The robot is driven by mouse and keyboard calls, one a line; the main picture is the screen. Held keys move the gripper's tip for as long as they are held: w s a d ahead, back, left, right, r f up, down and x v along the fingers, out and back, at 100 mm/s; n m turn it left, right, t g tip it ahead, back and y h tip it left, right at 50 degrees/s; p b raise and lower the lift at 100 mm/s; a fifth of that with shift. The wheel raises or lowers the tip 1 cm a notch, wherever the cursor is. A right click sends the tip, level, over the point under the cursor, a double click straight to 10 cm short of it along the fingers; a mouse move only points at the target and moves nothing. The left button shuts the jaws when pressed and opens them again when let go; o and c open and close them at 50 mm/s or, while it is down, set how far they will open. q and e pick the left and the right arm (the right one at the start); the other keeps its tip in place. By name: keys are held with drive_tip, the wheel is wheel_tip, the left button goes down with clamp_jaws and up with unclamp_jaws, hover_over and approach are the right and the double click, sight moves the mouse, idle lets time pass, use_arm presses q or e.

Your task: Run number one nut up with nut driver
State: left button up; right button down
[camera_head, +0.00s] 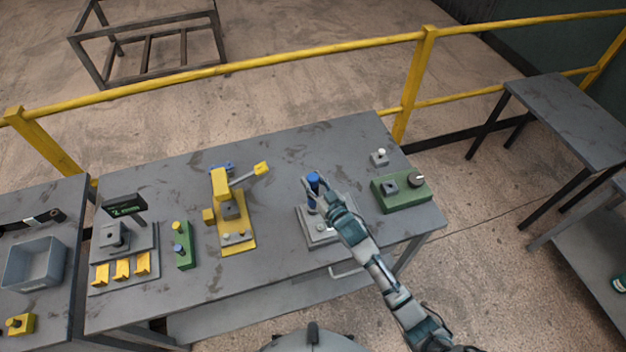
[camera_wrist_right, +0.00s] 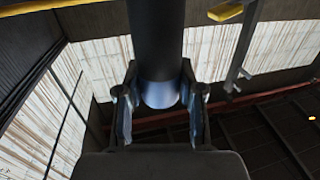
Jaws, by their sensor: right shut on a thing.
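My right gripper (camera_head: 322,194) is over the right half of the workbench, shut on the nut driver with its blue handle (camera_head: 313,180). The driver looks upright above a grey base plate (camera_head: 311,236). In the right wrist view a dark cylinder (camera_wrist_right: 157,40) with a blue-grey lower end stands between the two fingers (camera_wrist_right: 160,110). The gripper and forearm cover part of the plate, so the number one nut and the driver's tip cannot be made out. My left gripper is not in view.
A green block with a knob (camera_head: 402,204) and a small grey block (camera_head: 379,158) stand to the right. A yellow lever press (camera_head: 246,240), a green button box (camera_head: 183,260) and a grey fixture with yellow blocks (camera_head: 148,240) stand left. A yellow railing (camera_head: 250,67) runs behind.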

drive_tip(key=shift+r+p, duration=1.6)
drive_tip(key=shift+r, duration=1.9)
